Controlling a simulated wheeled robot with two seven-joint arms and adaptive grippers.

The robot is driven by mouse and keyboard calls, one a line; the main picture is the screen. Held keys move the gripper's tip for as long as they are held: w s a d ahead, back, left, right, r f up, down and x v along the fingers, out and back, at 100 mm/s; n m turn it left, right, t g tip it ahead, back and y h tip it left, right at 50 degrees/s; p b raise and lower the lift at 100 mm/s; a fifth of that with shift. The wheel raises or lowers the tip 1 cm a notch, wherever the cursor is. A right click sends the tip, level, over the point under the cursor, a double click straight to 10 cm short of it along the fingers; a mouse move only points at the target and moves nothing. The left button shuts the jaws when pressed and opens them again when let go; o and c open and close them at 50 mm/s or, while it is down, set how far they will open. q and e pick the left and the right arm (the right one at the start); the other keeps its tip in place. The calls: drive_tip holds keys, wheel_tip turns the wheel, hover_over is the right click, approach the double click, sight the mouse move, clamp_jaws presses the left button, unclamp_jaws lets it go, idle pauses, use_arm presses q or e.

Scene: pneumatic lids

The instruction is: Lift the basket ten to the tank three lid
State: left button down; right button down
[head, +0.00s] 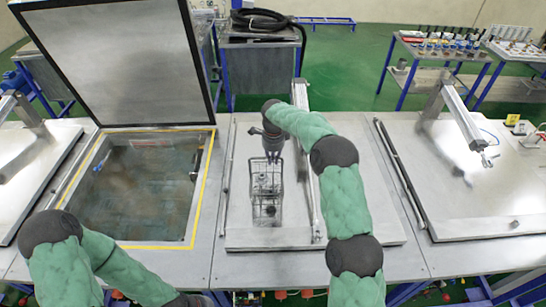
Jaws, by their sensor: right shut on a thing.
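A small wire basket (264,205) with metal parts in it is at the middle of the view, over the closed grey lid (360,215) right of the open tank. My right gripper (272,156) points down and is shut on the top of the basket. I cannot tell whether the basket touches the lid. My left arm comes in at the lower left, in front of the open tank (145,190). Its gripper is outside the picture. I see no numbers that name the basket or the tanks.
The raised lid (120,60) stands upright behind the open tank. Another closed lid (480,180) with a pneumatic cylinder (465,118) lies at the right. A metal bar (400,170) runs between the closed lids. Carts with small items (440,45) stand at the back right.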

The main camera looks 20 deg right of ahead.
drive_tip(key=shift+f, duration=0.5)
drive_tip(key=shift+w+f+b, duration=0.1)
drive_tip(key=shift+f+b, duration=0.8)
drive_tip(key=shift+f, duration=0.15)
drive_tip(key=shift+f+b, duration=0.4)
drive_tip(key=shift+f, duration=0.15)
drive_tip(key=c, duration=1.2)
unclamp_jaws()
drive_tip(key=shift+o, duration=0.2)
wheel_tip(320, 180, up, 24)
drive_tip(key=p, duration=0.8)
drive_tip(key=shift+s, duration=0.4)
